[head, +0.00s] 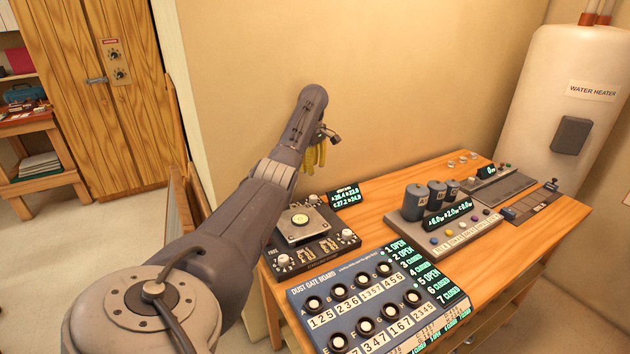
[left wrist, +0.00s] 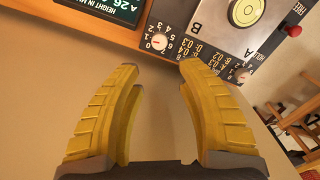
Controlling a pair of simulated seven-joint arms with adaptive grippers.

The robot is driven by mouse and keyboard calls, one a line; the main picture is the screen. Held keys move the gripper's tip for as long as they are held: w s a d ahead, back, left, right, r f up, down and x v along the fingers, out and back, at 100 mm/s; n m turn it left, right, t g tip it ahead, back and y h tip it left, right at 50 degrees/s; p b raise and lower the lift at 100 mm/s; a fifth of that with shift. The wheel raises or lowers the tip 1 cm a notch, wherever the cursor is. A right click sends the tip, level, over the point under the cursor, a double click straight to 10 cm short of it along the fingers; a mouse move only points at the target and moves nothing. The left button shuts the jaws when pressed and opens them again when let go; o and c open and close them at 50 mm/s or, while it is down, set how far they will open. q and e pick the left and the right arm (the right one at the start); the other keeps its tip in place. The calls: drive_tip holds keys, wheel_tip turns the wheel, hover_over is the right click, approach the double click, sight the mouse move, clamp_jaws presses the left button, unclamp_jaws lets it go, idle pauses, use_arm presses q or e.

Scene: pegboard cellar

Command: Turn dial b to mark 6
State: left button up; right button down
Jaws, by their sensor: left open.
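Dial b appears to be the white knob beside the plate corner marked B. It shows in the left wrist view (left wrist: 160,41) with a number scale around it, and in the head view (head: 314,198) at the back corner of the levelling device (head: 325,245). Its pointer reading is too small to tell for sure. My left gripper (head: 315,157) hangs above the back of the device, its yellow fingers apart and empty. In the left wrist view, the fingertips (left wrist: 160,70) are spread on either side of the line to the dial, apart from it. My right gripper is not in view.
A height display (head: 345,196) stands right beside the dial. Other knobs (head: 348,235) sit at the device's corners, and a red knob (left wrist: 294,31) is nearby. The dust gate board (head: 372,300) lies in front. A panel with grey canisters (head: 414,203) stands to the right.

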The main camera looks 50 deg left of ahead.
sight(313, 197)
use_arm(q)
wheel_tip(313, 197, down, 14)
drive_tip(key=shift+r, duration=0.2)
idle(0.4)
clamp_jaws()
